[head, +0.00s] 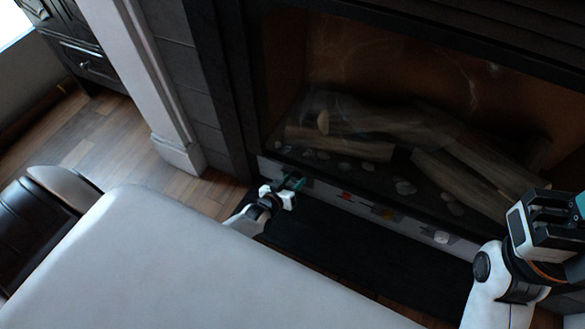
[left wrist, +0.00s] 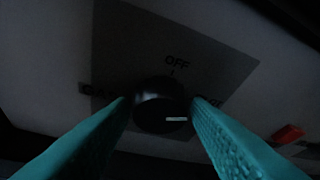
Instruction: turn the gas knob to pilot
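The gas knob (left wrist: 160,108) is a dark round knob with a short white mark on the right of its face. It sits on a dark plate (left wrist: 222,68) with "OFF" above it and side labels partly hidden. My left gripper (left wrist: 160,101) has its two teal fingers on either side of the knob, their tips close to its edges; I cannot tell whether they press on it. In the head view my left gripper (head: 293,184) is at the left end of the control panel and hides the knob. My right gripper (head: 552,212) is at the right, away from the knob; its fingers are unclear.
The light control panel (head: 325,190) runs below the fireplace opening with its logs (head: 365,125). A red switch (left wrist: 288,134) is right of the knob. A dark ledge (head: 310,230) lies in front. A large pale surface (head: 170,265) fills the lower left.

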